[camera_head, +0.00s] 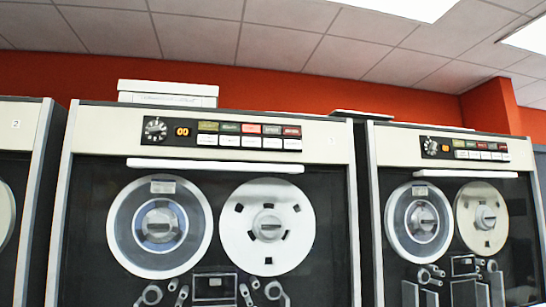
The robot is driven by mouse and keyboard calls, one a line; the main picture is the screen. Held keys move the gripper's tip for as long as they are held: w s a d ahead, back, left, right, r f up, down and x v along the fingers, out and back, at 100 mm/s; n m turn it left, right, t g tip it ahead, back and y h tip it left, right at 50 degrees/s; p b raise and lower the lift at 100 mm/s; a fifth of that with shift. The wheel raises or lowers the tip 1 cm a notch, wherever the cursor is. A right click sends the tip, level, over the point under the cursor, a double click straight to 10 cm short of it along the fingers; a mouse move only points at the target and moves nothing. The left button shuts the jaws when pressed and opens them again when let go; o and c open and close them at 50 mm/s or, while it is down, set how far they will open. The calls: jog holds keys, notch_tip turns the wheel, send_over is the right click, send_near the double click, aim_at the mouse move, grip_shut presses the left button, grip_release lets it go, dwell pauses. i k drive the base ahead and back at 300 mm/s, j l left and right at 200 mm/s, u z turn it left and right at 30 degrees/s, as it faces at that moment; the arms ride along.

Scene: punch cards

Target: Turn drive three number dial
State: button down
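A round black number dial with a pale pointer and markings (155,130) sits at the left end of the control panel on the middle tape drive (230,115). An orange display (182,131) beside it appears to read 00. A small label is at this drive's upper right, too small to read for certain. The left drive (25,113) carries a label 2. The right drive (400,143) has a similar dial (430,146) and orange display. My gripper is not in view, so its state and distance from the dials do not show.
Coloured and white buttons (248,135) lie right of the middle dial. A white handle bar (215,166) runs below the panel, above two tape reels (267,227). A white box (168,93) rests on top of the drive. The space before the panels looks clear.

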aim_at(155, 131)
jog(key=u, duration=1.3)
jog(key=j+z, duration=0.1)
jog(key=j, duration=0.5)
jog(key=k+j+z, duration=0.1)
jog(key=j, duration=0.45)
jog(key=k+z, duration=0.15)
jog(key=k, duration=0.15)
jog(key=k+l+z, duration=0.25)
jog(key=i+j+u, duration=0.35)
jog(key=i, duration=0.25)
jog(key=j, duration=0.1)
